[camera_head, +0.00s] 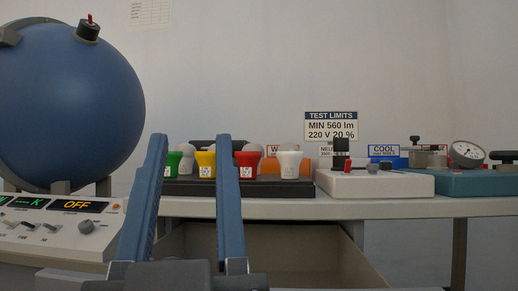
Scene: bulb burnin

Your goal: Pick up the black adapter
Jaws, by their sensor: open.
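My gripper (190,140) shows as two long blue fingers pointing away from me, spread apart. Nothing is visibly held between them. Several coloured adapters stand behind them in a black rack: yellow (206,165), red (247,164) and white (289,165), with a green one (173,165) partly hidden by the left finger. No black adapter can be picked out with certainty. A black upright piece (341,146) stands on a white box (375,183) to the right of the rack. Another black piece with a red lever (88,30) sits on top of the blue sphere.
The blue sphere (65,100) and a control panel (55,232) reading OFF fill the left. A teal box (470,183) with a round gauge (466,153) stands at right. An open bin (275,245) lies below the bench edge (400,209).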

